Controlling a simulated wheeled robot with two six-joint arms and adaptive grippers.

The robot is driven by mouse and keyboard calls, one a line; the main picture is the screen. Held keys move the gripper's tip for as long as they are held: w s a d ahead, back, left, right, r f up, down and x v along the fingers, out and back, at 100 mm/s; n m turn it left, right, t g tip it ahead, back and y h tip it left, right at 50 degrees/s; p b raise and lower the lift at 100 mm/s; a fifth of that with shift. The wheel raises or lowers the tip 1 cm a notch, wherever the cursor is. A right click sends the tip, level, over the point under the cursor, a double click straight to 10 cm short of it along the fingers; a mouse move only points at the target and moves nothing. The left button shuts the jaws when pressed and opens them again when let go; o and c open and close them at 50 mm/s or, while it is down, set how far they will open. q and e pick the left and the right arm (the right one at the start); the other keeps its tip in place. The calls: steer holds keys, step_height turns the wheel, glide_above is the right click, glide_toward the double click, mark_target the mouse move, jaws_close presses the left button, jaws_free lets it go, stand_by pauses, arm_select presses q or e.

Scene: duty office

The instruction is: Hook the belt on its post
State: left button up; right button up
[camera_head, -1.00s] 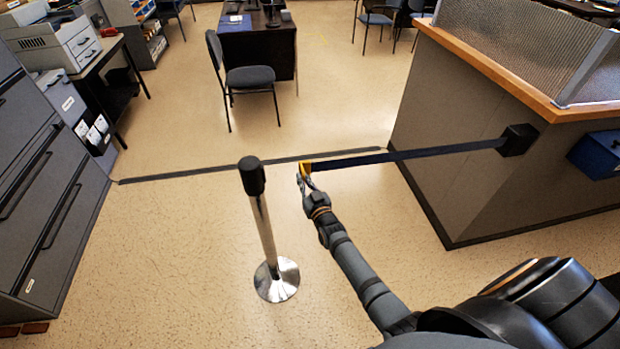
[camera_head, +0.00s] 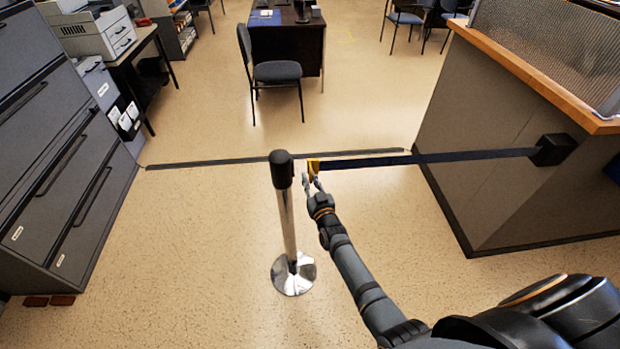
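The post (camera_head: 289,225) stands upright on a round chrome base (camera_head: 293,273), with a black head (camera_head: 281,169). The yellow end is just right of the head, with a small gap between them in the picture. Depth between them is hard to judge. My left gripper is not in view.
A grey counter (camera_head: 500,190) with a wooden top stands at right. Grey filing cabinets (camera_head: 60,180) line the left side. A dark strip (camera_head: 220,161) crosses the floor behind the post. A chair (camera_head: 275,72) stands farther back. The floor around the post is clear.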

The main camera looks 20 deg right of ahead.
steer(key=shift+o, duration=1)
steer(key=shift+r, duration=0.2)
